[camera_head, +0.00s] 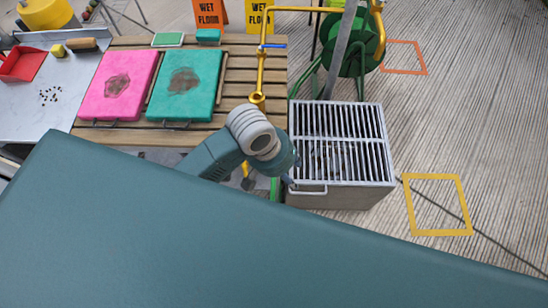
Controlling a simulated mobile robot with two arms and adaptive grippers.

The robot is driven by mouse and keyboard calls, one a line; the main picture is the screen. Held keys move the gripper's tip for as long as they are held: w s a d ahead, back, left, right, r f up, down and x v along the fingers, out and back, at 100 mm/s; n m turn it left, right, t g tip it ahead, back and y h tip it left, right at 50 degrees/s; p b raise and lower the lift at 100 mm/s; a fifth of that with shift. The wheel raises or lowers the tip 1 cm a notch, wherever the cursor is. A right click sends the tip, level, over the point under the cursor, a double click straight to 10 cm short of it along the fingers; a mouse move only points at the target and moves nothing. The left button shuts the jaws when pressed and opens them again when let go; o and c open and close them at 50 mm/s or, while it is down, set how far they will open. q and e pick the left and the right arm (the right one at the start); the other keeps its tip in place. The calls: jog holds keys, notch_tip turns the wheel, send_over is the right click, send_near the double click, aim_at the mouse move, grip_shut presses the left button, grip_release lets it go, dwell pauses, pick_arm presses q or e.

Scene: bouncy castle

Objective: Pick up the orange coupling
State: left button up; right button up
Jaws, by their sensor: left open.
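I cannot make out the orange coupling for certain. My left arm reaches in at the centre, in front of the bench. Only a small dark bit of my left gripper (290,182) shows, at the left edge of the grated box; my arm and body hide most of it. It is open, and I see nothing held in it. My right gripper is out of view.
A pink pad (117,84) and a teal pad (185,84) lie on the slatted bench (235,85). A grated metal box (340,193) stands right of my arm. A green hose reel (352,45) stands behind it. The floor at right is mostly clear.

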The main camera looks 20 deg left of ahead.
pick_arm(q)
jog(key=w+a+n+y, duration=0.1)
jog(key=w+a+n, duration=0.1)
jog(key=w+a+r+n+g+y, duration=0.1)
jog(key=w+a+n, duration=0.1)
jog(key=w, duration=0.1)
jog(key=w+a+n+g+y, duration=0.1)
jog(key=w+a+n, duration=0.1)
jog(key=w, duration=0.1)
jog(key=shift+w+a+r+n, duration=0.1)
jog(key=shift+r+n, duration=0.3)
jog(key=shift+a+f, duration=0.1)
jog(key=shift+f, duration=0.1)
notch_tip(320, 180, down, 5)
jog(key=shift+f+p, duration=0.1)
jog(key=shift+p, duration=0.35)
jog(key=shift+f, duration=0.25)
jog(key=f, duration=0.1)
jog(key=f+p, duration=0.1)
jog(key=f, duration=0.1)
jog(key=shift+s+f, duration=0.3)
jog(key=shift+f, duration=0.5)
grip_shut()
